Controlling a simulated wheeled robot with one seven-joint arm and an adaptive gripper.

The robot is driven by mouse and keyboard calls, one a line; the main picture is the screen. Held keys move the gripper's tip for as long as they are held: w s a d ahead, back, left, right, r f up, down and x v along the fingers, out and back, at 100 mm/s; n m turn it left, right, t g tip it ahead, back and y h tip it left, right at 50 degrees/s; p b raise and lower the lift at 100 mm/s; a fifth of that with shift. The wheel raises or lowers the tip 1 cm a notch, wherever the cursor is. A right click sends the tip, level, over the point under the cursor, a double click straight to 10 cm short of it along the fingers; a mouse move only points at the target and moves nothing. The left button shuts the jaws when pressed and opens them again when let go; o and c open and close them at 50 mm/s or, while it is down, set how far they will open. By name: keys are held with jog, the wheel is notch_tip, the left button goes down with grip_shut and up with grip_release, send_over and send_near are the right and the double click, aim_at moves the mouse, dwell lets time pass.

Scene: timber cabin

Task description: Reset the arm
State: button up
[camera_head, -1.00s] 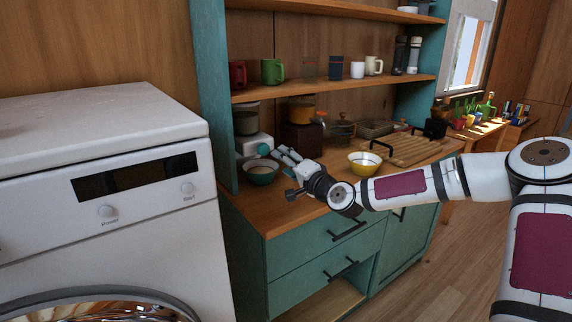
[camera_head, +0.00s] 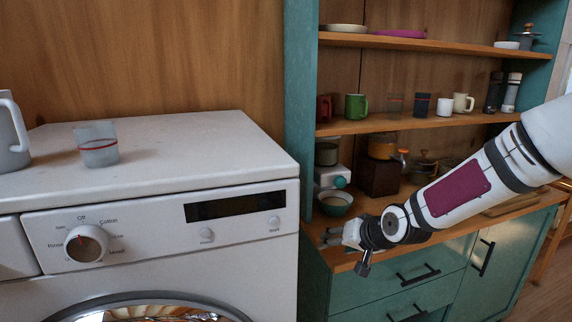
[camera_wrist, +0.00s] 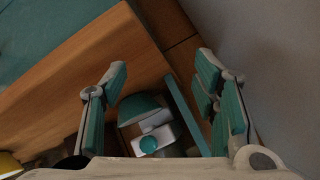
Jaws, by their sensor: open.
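My arm reaches in from the right in the head view, over the front of the wooden counter (camera_head: 455,232). My gripper (camera_head: 330,238) is at its end, beside the right side of the washing machine (camera_head: 150,160). In the wrist view my gripper (camera_wrist: 160,72) has its two teal-padded fingers spread wide apart, with nothing held between them.
A glass (camera_head: 97,145) and a grey jug (camera_head: 10,140) stand on the washing machine. Mugs, including a green one (camera_head: 356,106), line the shelf above.

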jog(key=s+d+r+g+h+p, duration=0.1)
jog(key=s+d+r+p, duration=0.1)
jog(key=s+r, duration=0.5)
jog(key=s+d+r+n+g+h+p, duration=0.1)
jog(key=s+r+p, duration=0.2)
jog(key=s, duration=1.7)
jog(key=s+d+r+g+h+p, duration=0.2)
jog(key=s+r, duration=0.9)
jog(key=s, duration=0.2)
jog(key=shift+s+d+r+n, duration=0.3)
jog(key=shift+s+r, duration=0.05)
jog(key=shift+r, duration=0.05)
